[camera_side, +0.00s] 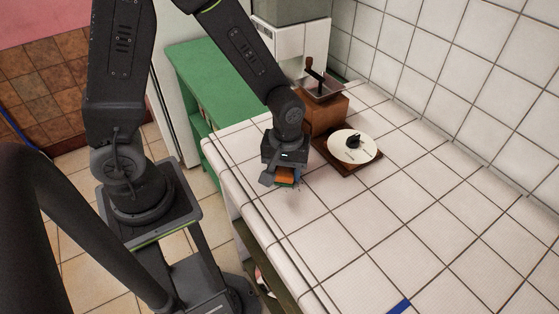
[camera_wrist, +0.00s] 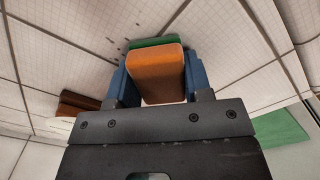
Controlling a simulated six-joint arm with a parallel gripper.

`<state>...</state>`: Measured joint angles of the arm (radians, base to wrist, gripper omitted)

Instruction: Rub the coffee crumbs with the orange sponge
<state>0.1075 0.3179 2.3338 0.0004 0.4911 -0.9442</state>
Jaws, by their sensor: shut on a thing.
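The orange sponge (camera_wrist: 156,72) with a green layer is between the blue-lined fingers of my gripper (camera_wrist: 158,82) in the wrist view. My gripper is shut on it. In the side view the sponge (camera_side: 286,175) shows under my gripper (camera_side: 283,178), low over the white tiled counter near its left edge. I cannot tell whether it touches the tiles. Small dark coffee crumbs (camera_wrist: 122,44) lie on the tiles just beyond the sponge in the wrist view. In the side view the crumbs are mostly hidden by my gripper.
A wooden coffee grinder (camera_side: 326,112) stands behind my gripper on the white tiled counter (camera_side: 390,220). A round white lid with a black knob (camera_side: 354,146) lies on a brown wooden board beside it. A blue strip (camera_side: 400,306) lies at the front. The counter's right side is clear.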

